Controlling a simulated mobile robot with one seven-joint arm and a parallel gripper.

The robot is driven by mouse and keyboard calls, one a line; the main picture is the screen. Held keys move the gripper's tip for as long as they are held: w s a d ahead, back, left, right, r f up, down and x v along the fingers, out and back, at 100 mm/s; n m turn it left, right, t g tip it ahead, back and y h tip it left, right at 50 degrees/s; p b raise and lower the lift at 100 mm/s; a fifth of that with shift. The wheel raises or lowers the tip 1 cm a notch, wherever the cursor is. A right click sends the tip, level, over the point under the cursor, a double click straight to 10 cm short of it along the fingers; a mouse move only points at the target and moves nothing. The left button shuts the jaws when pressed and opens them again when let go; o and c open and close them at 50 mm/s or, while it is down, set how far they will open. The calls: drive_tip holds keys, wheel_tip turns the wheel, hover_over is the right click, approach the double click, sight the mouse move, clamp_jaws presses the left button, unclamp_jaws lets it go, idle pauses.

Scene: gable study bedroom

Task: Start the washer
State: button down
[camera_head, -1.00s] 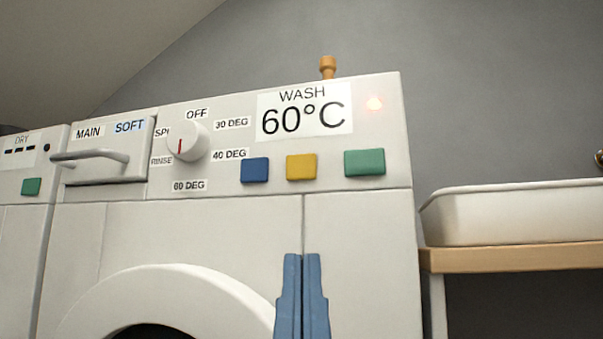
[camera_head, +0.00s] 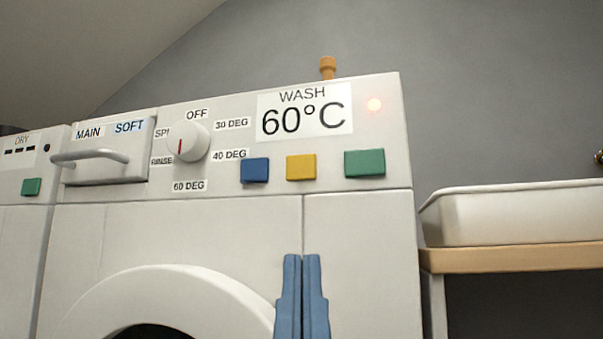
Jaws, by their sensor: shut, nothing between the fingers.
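The white washer (camera_head: 345,225) fills the middle of the view. Its display card (camera_head: 305,109) reads WASH 60°C. A blue button (camera_head: 254,170), a yellow button (camera_head: 301,167) and a green button (camera_head: 365,163) sit in a row below the card. The round door (camera_head: 170,293) shows in part at the bottom. My gripper (camera_head: 302,258) has blue fingers, shut and empty, pointing up in front of the washer, below the yellow button.
The detergent drawer (camera_head: 105,165), labelled MAIN and SOFT, has a grey handle that stands out. The dryer (camera_head: 20,220), with its own green button, stands at the left. A white basin (camera_head: 520,214) sits on a wooden shelf (camera_head: 520,257) at the right.

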idle(0.8)
wheel_tip(320, 180, up, 66)
drive_tip(key=p, duration=6.5)
drive_tip(key=shift+f, duration=0.2)
